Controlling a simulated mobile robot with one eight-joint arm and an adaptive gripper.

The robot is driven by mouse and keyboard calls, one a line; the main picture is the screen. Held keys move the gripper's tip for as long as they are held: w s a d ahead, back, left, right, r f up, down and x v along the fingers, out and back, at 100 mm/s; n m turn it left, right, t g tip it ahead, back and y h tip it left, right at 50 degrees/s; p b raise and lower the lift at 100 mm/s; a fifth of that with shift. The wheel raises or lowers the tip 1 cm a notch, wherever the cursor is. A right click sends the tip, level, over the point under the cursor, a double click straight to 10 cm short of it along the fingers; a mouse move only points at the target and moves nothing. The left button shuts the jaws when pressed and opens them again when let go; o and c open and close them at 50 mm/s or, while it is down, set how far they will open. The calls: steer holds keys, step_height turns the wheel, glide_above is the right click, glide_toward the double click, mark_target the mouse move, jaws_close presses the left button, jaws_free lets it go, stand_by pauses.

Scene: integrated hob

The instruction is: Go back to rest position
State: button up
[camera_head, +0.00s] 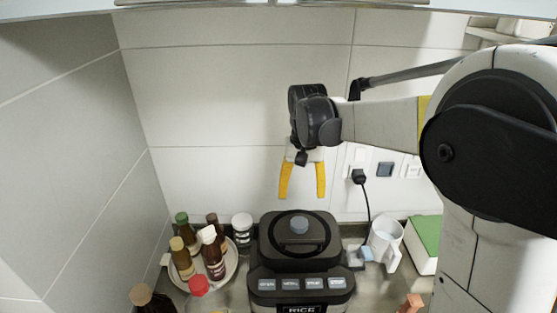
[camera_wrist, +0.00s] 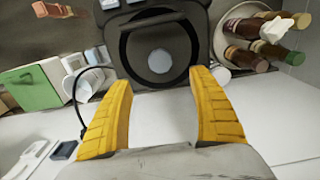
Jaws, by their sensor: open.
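My gripper (camera_head: 302,181) hangs from my arm above and behind the black rice cooker, in front of the tiled wall. Its two yellow fingers are apart with nothing between them. In the wrist view my gripper (camera_wrist: 163,110) also shows open, with the white wall between the fingers. The rice cooker (camera_head: 297,238) stands on the counter with its lid closed. Its round lid shows upside down in the wrist view (camera_wrist: 148,42). My gripper is apart from the cooker.
A round tray (camera_head: 232,268) with several bottles stands left of the cooker. A white mug (camera_head: 384,240) and a green box (camera_head: 424,241) stand to the right. A black plug with a cord (camera_head: 359,177) sits in the wall socket. A cabinet edge (camera_head: 270,5) runs along the top.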

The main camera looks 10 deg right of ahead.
steer(key=s+n+t+b, duration=0.2)
steer(key=s+t, duration=0.5)
steer(key=s, duration=1.3)
steer(key=shift+s+f+b, duration=0.3)
steer(key=shift+s+b, duration=0.05)
stand_by(0.6)
